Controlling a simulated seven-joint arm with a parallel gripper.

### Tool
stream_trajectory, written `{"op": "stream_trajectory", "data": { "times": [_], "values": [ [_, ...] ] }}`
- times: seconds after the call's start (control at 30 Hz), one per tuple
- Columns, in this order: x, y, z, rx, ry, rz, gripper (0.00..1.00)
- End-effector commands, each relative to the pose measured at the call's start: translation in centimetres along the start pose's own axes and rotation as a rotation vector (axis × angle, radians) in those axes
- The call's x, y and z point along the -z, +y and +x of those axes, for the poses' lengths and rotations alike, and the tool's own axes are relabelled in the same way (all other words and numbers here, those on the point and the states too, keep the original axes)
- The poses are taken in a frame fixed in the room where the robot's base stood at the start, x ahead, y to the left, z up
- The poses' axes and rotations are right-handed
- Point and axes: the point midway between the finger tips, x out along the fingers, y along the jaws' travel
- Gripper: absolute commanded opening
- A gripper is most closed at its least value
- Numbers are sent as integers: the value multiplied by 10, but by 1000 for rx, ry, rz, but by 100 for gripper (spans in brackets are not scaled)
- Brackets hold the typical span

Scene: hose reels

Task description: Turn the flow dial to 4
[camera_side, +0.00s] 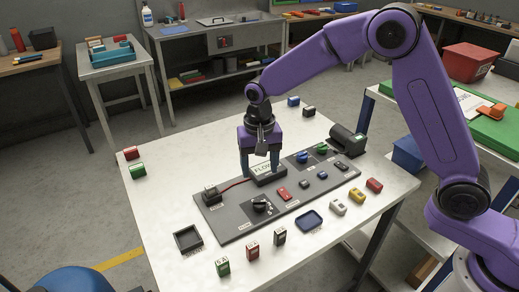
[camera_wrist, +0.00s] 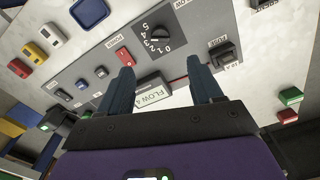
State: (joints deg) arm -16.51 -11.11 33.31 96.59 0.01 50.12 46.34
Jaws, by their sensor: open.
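The flow dial (camera_side: 262,205) is a black round knob on the grey panel (camera_side: 230,222), near its front left. In the wrist view the dial (camera_wrist: 158,41) sits beyond the fingertips, with white numerals 0 to 5 around one side. I cannot tell surely which number its pointer faces. My gripper (camera_side: 259,173) is open, pointing down near the sign, behind and apart from the dial. Its fingers (camera_wrist: 160,66) hold nothing.
A red rocker switch (camera_side: 283,193), blue knob (camera_side: 302,157) and green knob (camera_side: 322,148) share the panel. A fuse block (camera_side: 211,194) with a red cable is left of the dial. An empty black tray (camera_side: 188,239) and several coloured blocks lie around the panel.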

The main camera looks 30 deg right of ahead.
Motion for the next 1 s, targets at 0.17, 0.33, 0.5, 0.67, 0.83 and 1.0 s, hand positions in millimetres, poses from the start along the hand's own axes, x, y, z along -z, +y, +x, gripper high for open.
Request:
{"op": "stream_trajectory", "data": {
  "times": [0.17,0.33,0.5,0.67,0.83,1.0],
  "values": [
    [0,0,-30,2,2,0,65],
    [0,0,-44,1,1,0,65],
    [0,0,-47,-1,-1,0,65],
    [0,0,-47,0,0,0,65],
    [0,0,-47,0,0,0,65],
    [-5,3,-50,1,1,-28,65]
  ]
}}
